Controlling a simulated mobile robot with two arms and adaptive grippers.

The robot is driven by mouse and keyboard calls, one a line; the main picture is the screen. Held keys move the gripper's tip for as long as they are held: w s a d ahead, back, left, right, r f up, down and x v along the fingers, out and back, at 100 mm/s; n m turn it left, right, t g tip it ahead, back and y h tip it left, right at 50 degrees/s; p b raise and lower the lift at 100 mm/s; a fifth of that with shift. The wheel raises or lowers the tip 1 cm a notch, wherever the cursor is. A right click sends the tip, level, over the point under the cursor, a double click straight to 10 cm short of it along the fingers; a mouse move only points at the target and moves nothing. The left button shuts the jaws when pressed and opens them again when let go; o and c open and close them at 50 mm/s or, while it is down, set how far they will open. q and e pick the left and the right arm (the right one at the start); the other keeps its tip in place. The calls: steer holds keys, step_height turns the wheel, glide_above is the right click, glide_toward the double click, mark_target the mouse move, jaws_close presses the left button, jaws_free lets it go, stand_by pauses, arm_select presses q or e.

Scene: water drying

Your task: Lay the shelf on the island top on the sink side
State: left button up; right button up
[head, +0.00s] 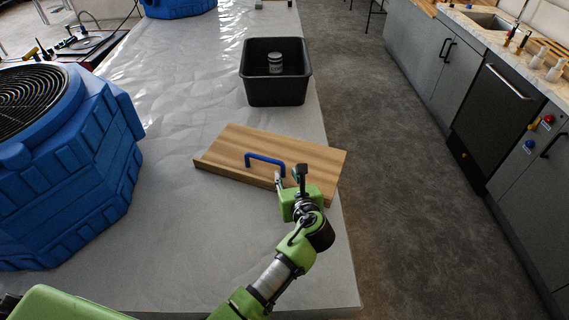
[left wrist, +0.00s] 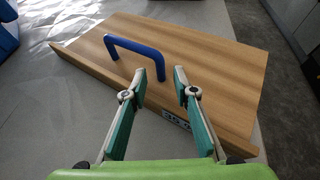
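The shelf (head: 232,150) is a wooden board with a blue handle (head: 266,160) on its face. It lies on the light grey island top (head: 190,225), near the island's right edge. In the left wrist view the shelf (left wrist: 215,65) fills the middle, with the blue handle (left wrist: 134,46) at the upper left and a partly hidden label at its near edge. My left gripper (head: 290,176) is over the near right part of the shelf. In the left wrist view its fingers (left wrist: 158,85) are apart with nothing between them, to the right of the handle. My right gripper is not in view.
A black bin (head: 275,97) with a grey jar inside stands beyond the shelf. A large blue blower (head: 75,165) stands at the left. A grey floor aisle separates the island from the sink (head: 489,20) counter at the right. The island's near part is clear.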

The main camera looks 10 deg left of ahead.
arm_select(q)
steer(key=p+v, duration=0.3)
steer(key=v, duration=0.2)
steer(key=shift+s+r, duration=0.1)
steer(key=shift+r, duration=0.15)
steer(key=shift+s+d+r+p, duration=0.1)
steer(key=shift+s+d+p, duration=0.2)
steer(key=shift+s+p, duration=0.15)
